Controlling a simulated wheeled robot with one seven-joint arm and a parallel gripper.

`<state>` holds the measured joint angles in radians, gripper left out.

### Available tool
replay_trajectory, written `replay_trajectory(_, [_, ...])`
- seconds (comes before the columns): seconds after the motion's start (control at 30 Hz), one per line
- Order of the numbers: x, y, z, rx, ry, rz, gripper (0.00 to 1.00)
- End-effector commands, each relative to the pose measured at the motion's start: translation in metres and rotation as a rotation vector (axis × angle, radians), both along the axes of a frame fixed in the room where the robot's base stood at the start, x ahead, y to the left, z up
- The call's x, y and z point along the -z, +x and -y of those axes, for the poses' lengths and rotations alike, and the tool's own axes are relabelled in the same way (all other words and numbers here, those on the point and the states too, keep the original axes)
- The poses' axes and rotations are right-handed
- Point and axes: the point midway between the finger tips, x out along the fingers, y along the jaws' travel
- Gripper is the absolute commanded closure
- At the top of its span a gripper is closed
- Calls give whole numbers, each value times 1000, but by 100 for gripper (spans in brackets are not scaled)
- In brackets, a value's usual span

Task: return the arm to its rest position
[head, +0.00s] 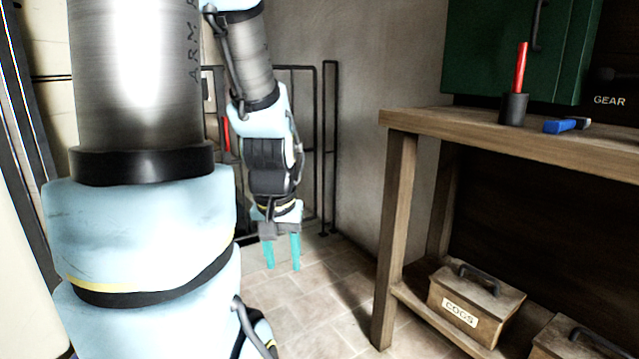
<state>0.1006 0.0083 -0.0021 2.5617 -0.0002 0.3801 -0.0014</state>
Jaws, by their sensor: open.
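My gripper (283,252) hangs at the end of my arm in the middle-left of the head view. Its two teal fingers point down and stand apart, with only floor showing between and below them. It is open and empty. The arm comes down from the top of the picture to it. A large near part of my arm fills the left side and hides what lies behind it.
A wooden workbench (400,121) stands at right, bearing a dark cup (513,109) with a red stick and a blue object (560,126). A box labelled COGS (477,303) sits on its lower shelf. A black railing (330,150) stands behind my gripper. Tiled floor (325,300) is clear.

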Motion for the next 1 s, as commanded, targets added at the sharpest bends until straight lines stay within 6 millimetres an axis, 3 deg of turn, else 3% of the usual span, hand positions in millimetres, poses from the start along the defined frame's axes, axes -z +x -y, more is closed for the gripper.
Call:
replay_trajectory(0.03, [14,-1,0,0,1,-6,54])
replay_trajectory(0.1, [23,-2,1,-1,0,-14,54])
replay_trajectory(0.53, [67,-10,1,-1,2,-54,54])
replay_trajectory(0.6, [50,-10,1,-1,2,-53,54])
replay_trajectory(1.0, [0,-10,1,-1,2,-52,54])
